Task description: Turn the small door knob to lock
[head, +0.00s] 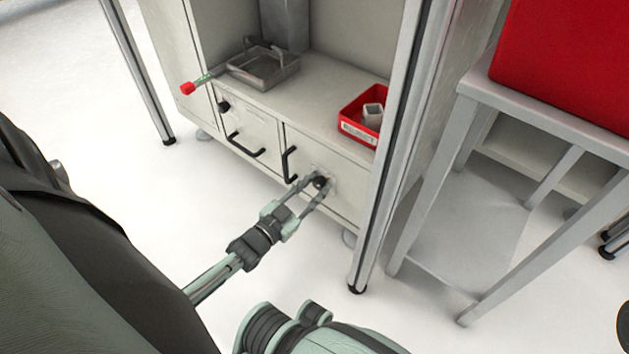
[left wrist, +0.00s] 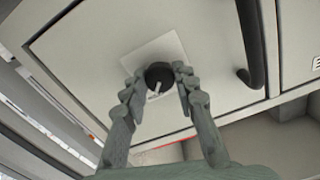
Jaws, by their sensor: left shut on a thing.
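The small black door knob (head: 320,182) sits on the right cabinet door (head: 345,182), on a pale square plate. It also shows in the left wrist view (left wrist: 158,76), round and black with a light pointer mark that stands at a slant. My left gripper (head: 316,187) reaches the knob from the front, with one finger on each side of it. In the left wrist view my left gripper (left wrist: 157,78) is shut on the knob, its fingertips at the knob's two sides. My right gripper does not show.
The left door (head: 250,130) has its own black knob (head: 224,106) and a handle (head: 245,146). The right door's black handle (head: 290,164) is left of the knob. A red bin (head: 350,120) and a metal tray (head: 262,68) stand on the shelf above. A grey table (head: 540,120) stands right.

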